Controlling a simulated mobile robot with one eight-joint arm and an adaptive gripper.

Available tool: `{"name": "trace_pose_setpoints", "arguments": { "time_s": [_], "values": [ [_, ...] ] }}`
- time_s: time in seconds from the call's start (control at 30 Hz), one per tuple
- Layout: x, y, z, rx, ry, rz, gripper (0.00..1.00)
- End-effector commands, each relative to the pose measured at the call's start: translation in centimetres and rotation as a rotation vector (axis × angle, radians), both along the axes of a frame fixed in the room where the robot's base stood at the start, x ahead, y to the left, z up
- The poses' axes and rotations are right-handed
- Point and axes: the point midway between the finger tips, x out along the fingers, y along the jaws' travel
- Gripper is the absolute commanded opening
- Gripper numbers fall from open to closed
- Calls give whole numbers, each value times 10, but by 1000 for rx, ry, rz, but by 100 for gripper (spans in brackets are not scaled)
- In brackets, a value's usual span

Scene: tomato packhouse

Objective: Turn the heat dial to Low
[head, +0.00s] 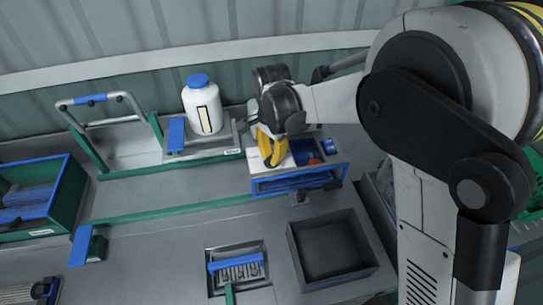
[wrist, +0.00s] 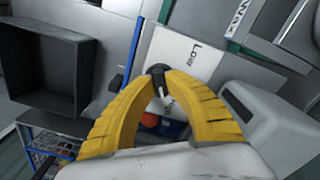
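The heat dial (wrist: 158,70) is a small black knob on a white panel (wrist: 160,45), seen in the wrist view. A pale pointer-like mark (wrist: 165,92) shows below the knob, between my fingers. The word "Low" (wrist: 194,53) is printed on the panel to the upper right of the knob. My gripper (wrist: 160,72) has its two yellow fingertips closed in on either side of the knob, appearing to touch it. In the head view my gripper (head: 274,158) reaches down onto the white panel (head: 253,160) of a blue-edged unit; it hides the dial there.
A white blue-capped bottle (head: 203,108) stands behind left of the unit. A dark open bin (head: 372,266) and a brush tray (head: 262,279) are in front. A red object (wrist: 149,118) lies in a recess near the dial. A green crate (head: 68,200) is far left.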

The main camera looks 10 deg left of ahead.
Motion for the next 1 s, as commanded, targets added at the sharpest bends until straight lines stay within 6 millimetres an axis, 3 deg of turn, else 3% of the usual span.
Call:
{"name": "trace_pose_setpoints", "arguments": {
  "time_s": [0.53, 1.0],
  "values": [
    [0, 0, 0, -1, 1, 49, 0],
    [0, 0, -1, -1, 0, 411, 0]
  ]
}}
